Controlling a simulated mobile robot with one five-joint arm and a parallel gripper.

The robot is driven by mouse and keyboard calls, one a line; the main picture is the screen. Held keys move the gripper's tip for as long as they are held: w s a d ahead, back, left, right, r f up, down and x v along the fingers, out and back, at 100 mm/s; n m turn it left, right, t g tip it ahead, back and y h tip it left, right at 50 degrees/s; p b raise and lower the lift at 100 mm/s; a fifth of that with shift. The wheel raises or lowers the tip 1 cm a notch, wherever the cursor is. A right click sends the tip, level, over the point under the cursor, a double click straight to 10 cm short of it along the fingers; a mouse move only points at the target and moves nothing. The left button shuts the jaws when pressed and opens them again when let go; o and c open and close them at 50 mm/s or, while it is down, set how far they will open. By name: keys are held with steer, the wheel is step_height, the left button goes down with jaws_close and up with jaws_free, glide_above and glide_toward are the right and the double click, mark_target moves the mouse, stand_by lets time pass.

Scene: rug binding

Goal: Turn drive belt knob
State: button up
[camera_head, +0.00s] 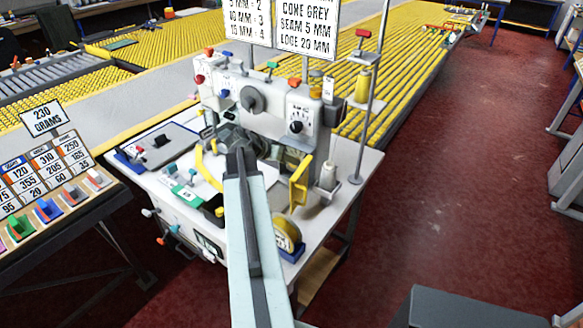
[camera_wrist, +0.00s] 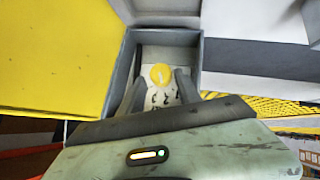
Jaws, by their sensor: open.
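In the wrist view a round yellow knob (camera_wrist: 160,74) with a pale pointer mark sits inside a grey-walled recess (camera_wrist: 194,50). A white dial plate with black numerals (camera_wrist: 165,98) shows below it. No label naming the knob is readable. My gripper (camera_wrist: 160,80) is open, with one dark finger on each side of the knob. I cannot tell whether the fingers touch it. In the head view my gripper (camera_head: 241,157) reaches to the front of the white sewing machine (camera_head: 270,106); the knob is not clearly seen there.
The recess walls stand close around my fingers. A large yellow panel (camera_wrist: 55,55) is to the left in the wrist view. The machine's white table (camera_head: 340,185) holds a yellow guide, a tape roll and a thread stand. Red floor is free to the right.

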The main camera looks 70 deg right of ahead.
steer(key=shift+b+x, duration=0.3)
steer(key=shift+x, duration=0.7)
jaws_close()
steer(key=m+t, duration=0.1)
steer(key=t, duration=0.1)
steer(key=m+t+h+p, duration=0.1)
steer(key=t, duration=0.1)
steer(key=shift+s+a, duration=0.15)
steer(key=shift+s, duration=0.25)
jaws_free()
steer(key=shift+r, duration=0.1)
